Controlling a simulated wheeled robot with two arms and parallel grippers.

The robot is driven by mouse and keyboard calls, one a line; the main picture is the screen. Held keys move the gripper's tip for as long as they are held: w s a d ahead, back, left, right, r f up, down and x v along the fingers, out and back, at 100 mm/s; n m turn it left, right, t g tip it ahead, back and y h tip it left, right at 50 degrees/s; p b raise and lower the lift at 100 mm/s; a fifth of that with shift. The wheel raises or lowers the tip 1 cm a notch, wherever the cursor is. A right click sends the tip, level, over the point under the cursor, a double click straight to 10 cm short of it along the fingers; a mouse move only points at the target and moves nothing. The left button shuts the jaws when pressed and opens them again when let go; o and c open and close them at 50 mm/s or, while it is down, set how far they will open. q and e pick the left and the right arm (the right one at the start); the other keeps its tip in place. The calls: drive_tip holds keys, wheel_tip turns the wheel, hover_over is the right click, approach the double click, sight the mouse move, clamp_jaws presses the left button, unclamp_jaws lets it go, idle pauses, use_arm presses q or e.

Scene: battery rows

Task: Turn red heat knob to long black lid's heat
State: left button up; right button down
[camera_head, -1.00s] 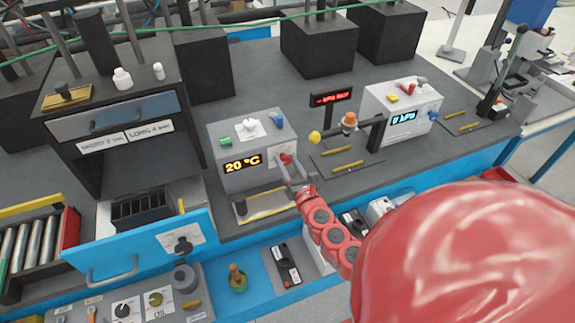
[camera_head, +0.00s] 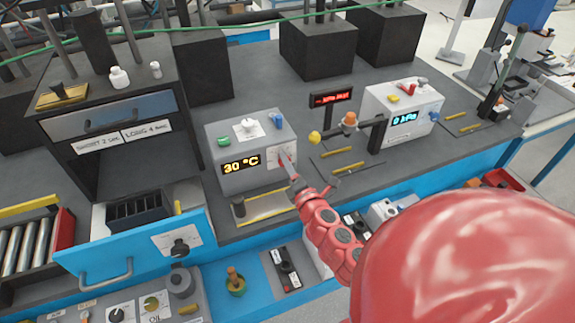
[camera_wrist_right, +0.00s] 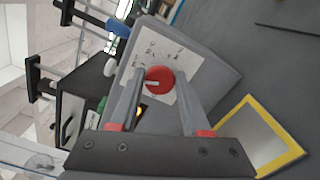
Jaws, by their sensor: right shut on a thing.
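The red heat knob (camera_wrist_right: 159,80) is on the white dial panel of the grey heater box (camera_head: 228,181). Its pointer line shows in the right wrist view, but the panel marks are too small to read. The heater's display (camera_head: 241,164) reads 30 °C. My right gripper (camera_head: 288,170) is shut on the knob, a finger on each side; it also shows in the right wrist view (camera_wrist_right: 158,84). The black cabinet carries labels reading SHORT 2 and LONG 4 (camera_head: 147,132). I cannot tell which thing is the long black lid. My left gripper is not in view.
A yellow-edged plate (camera_head: 268,213) lies in front of the heater. A pressure box (camera_head: 383,128) reading 0 kPa stands to the right. An open blue drawer (camera_head: 130,254) juts out at the left. Green and blue knobs sit on the heater top.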

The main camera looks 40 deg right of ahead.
drive_tip(key=m+p, duration=0.1)
drive_tip(key=m, duration=1.2)
drive_tip(key=shift+f, duration=0.2)
idle(0.5)
drive_tip(key=shift+c, duration=2)
unclamp_jaws()
drive_tip(key=shift+s, duration=0.1)
